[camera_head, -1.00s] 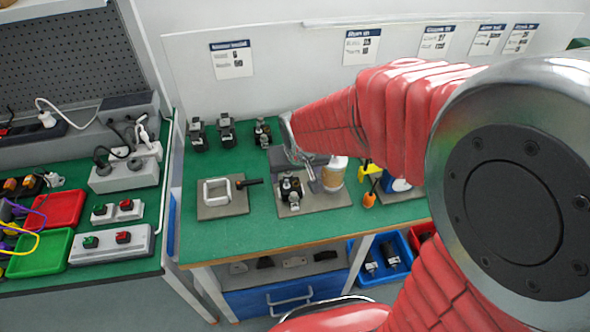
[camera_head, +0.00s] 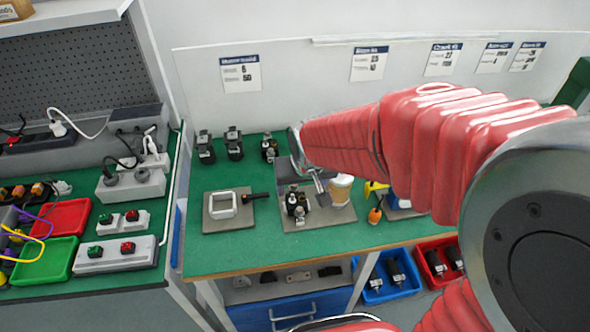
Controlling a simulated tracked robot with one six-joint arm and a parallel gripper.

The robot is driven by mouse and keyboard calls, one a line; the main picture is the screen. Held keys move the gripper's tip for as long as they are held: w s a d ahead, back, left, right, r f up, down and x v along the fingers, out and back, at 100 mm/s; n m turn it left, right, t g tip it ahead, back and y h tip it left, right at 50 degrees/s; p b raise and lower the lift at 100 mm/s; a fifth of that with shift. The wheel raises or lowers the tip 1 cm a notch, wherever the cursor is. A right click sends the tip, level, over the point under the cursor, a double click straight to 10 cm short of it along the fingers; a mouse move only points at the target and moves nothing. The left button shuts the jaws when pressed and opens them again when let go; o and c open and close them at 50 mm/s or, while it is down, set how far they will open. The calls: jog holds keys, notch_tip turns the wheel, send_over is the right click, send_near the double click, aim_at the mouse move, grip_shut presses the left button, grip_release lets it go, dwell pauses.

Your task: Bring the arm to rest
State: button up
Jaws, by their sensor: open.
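My red-sleeved arm reaches from the right side of the view across the green workbench (camera_head: 215,259). My gripper (camera_head: 318,184) is at the arm's far end, pointing down over the grey plate (camera_head: 318,218) in the bench's middle. Its fingers are small and partly hidden by the wrist. A black and silver encoder-like part (camera_head: 297,202) stands just left of and below the fingers, and a white-brown cup (camera_head: 341,189) stands just right of them. I see nothing held in the gripper. I cannot tell whether it touches either object.
Several dark parts (camera_head: 233,143) stand along the bench's back. An orange-tipped tool (camera_head: 375,215) is right of the cup. Blue (camera_head: 372,293) and red (camera_head: 424,249) bins sit below. Free green surface lies along the front edge.

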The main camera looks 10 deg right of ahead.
dwell(0.3)
jog(key=s+d+r, duration=0.2)
jog(key=s+r, duration=0.4)
jog(key=s, duration=0.2)
jog(key=s+d+r+t, duration=0.1)
jog(key=s+d+r, duration=0.1)
jog(key=s+r, duration=0.4)
jog(key=s, duration=0.2)
jog(key=shift+s+d+r, duration=0.2)
jog(key=shift+s+d, duration=0.15)
jog(key=shift+s, duration=0.05)
dwell(1.1)
